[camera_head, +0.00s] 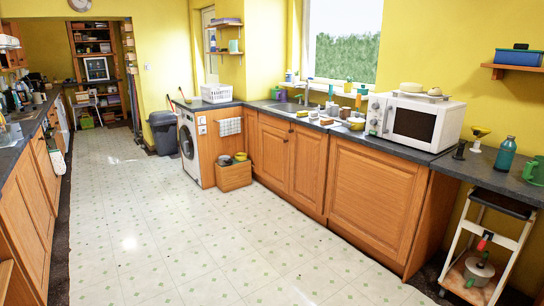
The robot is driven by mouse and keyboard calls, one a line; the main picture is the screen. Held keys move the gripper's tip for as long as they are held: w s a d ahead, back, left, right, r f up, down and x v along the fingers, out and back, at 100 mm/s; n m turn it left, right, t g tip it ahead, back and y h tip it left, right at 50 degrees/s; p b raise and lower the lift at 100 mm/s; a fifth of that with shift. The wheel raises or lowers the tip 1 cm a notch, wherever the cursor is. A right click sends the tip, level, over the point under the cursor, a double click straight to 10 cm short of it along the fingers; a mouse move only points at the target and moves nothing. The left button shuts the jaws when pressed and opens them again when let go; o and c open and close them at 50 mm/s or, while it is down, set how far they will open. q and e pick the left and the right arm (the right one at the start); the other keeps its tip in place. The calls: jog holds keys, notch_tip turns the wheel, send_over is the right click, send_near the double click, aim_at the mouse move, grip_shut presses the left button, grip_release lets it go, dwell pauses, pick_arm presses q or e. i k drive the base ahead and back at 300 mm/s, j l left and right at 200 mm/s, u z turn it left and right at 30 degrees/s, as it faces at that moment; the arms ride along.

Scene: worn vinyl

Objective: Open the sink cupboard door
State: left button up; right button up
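The sink (285,107) is set in the grey worktop along the right wall, below the window. Under and beside it is a run of wooden cupboard doors. The left door (272,150) and the middle door (307,165) stand side by side below the sink area. A wider wooden door (372,195) is to the right, below the microwave. All these doors look shut. Any handles are too small to make out clearly. Neither of my grippers shows in the head view.
The vinyl floor (190,245) is clear between the two counters. A wooden box (233,176) stands on the floor by the washing machine (190,145). A white trolley (490,245) is at the right, and the left counter (30,200) borders the floor.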

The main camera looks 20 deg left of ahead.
aim_at(274, 143)
jog(key=i+j+u, duration=0.4)
jog(key=i, duration=0.45)
jog(key=i+u, duration=0.4)
jog(key=i, duration=1.45)
jog(key=i+j, duration=0.1)
jog(key=i, duration=0.9)
jog(key=l+z, duration=0.05)
